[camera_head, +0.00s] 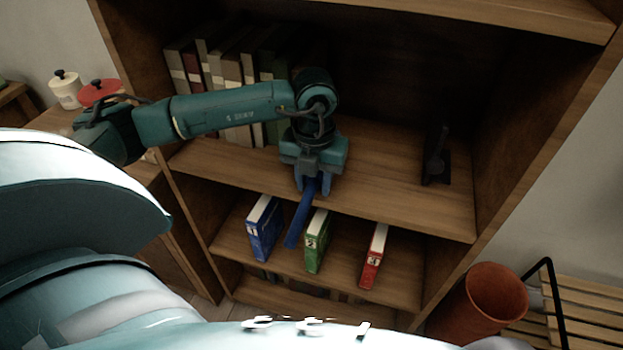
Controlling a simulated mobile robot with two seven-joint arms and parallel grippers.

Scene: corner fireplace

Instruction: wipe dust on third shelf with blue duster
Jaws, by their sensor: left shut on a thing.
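My left gripper (312,184) is shut on the blue duster (299,222), near the front edge of a wooden shelf (385,182) in the bookcase. The duster is a long dark blue stick that slants down and to the left from the jaws. It shows between a blue book and a green book on the shelf below; I cannot tell whether it touches either. No dust can be made out on the shelf boards. I cannot tell from this view which board is the third shelf. My right gripper is not in view.
Several books (232,75) stand behind my left arm, and a dark object (437,158) stands at the right. Below are a blue book (264,228), a green book (317,241) and a red book (374,256). A terracotta pot (492,296) is at lower right.

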